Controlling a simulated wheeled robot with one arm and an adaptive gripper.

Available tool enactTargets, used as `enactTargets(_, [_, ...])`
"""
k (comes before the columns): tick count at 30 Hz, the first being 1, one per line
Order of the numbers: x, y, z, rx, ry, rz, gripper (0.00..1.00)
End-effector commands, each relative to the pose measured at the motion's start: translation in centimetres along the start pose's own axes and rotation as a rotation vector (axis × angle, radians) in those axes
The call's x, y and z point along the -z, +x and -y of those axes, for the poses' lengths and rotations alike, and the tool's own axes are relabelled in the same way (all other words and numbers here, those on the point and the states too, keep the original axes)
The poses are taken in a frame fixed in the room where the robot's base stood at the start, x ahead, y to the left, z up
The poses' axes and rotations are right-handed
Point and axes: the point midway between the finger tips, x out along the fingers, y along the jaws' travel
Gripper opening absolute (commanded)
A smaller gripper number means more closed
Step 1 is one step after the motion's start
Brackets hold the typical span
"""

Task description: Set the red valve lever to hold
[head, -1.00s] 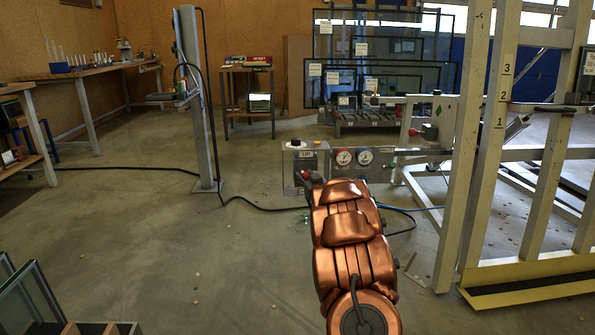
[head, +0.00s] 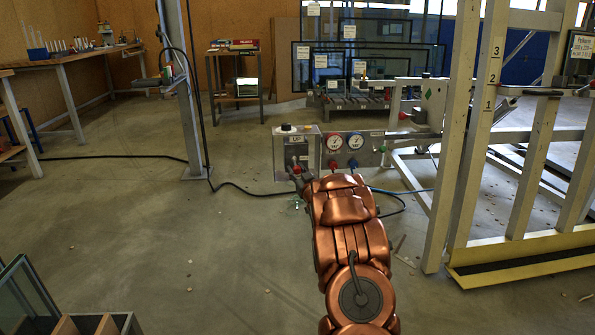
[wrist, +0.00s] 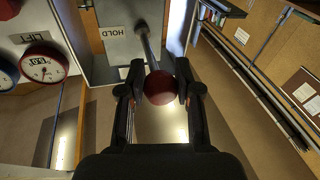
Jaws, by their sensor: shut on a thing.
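The red valve lever has a grey rod (wrist: 147,47) ending in a round dark red knob (wrist: 160,87). My gripper (wrist: 160,90) is shut on the knob, with one black finger on each side. In the wrist view the rod runs from the knob up to the grey valve box. A white HOLD label (wrist: 115,31), upside down, is on the box face just left of the rod. In the head view the valve box (head: 278,158) stands beyond my arm. My gripper (head: 298,180) is small there, at the box's lower front, and the lever is mostly hidden.
Two gauges, one red (head: 333,143) and one blue (head: 355,141), sit right of the box. A LIFT label (wrist: 33,37) is near them. A grey post (head: 182,110) stands left. A white frame (head: 465,140) stands right. Cables cross the floor.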

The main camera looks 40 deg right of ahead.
Motion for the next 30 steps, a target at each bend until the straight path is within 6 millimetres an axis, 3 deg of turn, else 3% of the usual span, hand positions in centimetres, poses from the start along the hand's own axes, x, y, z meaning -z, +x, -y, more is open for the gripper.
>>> enactTargets(5, [-0.4, 0.0, 0.2, 0.003, 0.001, 0.007, 0.00])
enactTargets(6, [-0.4, 0.0, 0.2, 0.003, 0.001, 0.007, 0.37])
enactTargets(12, [-0.2, 0.0, 0.0, 0.001, 0.001, 0.004, 0.58])
enactTargets(23, [-0.1, -0.1, -0.1, -0.001, 0.000, 0.002, 0.59])
enactTargets(30, [-0.1, -1.9, -0.1, -0.001, 0.001, 0.003, 0.59])
